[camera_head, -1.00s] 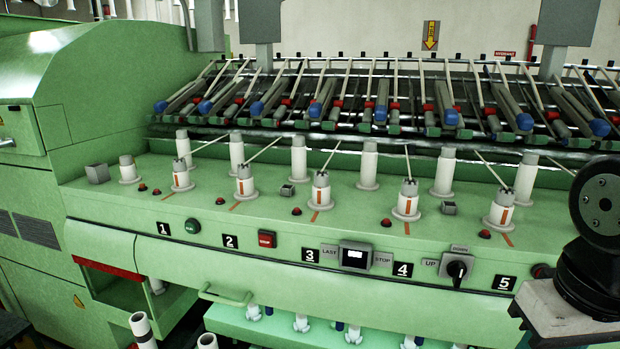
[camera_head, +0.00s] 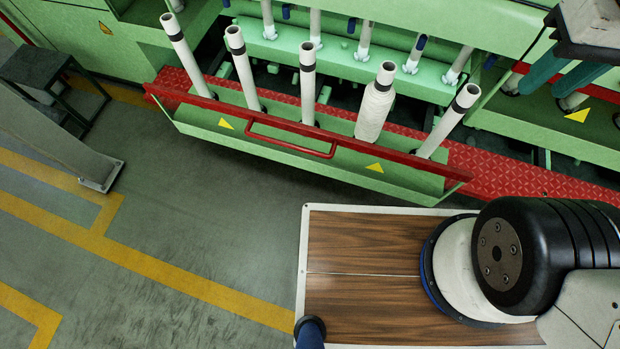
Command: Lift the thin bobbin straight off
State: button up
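Several white thin bobbins with dark bands near their tops lean in a row in a long green trough (camera_head: 215,125) with a red rim and handle. Thin bobbins show at the far left (camera_head: 186,57), next to it (camera_head: 243,70), in the middle (camera_head: 307,85) and at the right end (camera_head: 447,120). A thicker bobbin (camera_head: 374,105) stands between the last two. Their lower ends are partly hidden by the trough's front wall. My gripper (camera_head: 538,93) is at the upper right, its two teal fingers apart and nothing visible between them. It is right of the row, touching no bobbin.
The green machine (camera_head: 490,20) stands behind the trough, with a rail of spindles (camera_head: 365,40) and a red tread strip (camera_head: 500,170). My wood-topped base and dark arm joint fill the lower right. A grey post (camera_head: 60,135) and dark stand (camera_head: 35,67) are left. Floor between is clear.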

aim_at(378, 96)
jog(key=k, duration=0.75)
jog(key=u, duration=0.7)
jog(key=i, duration=0.95)
jog(key=z, duration=0.2)
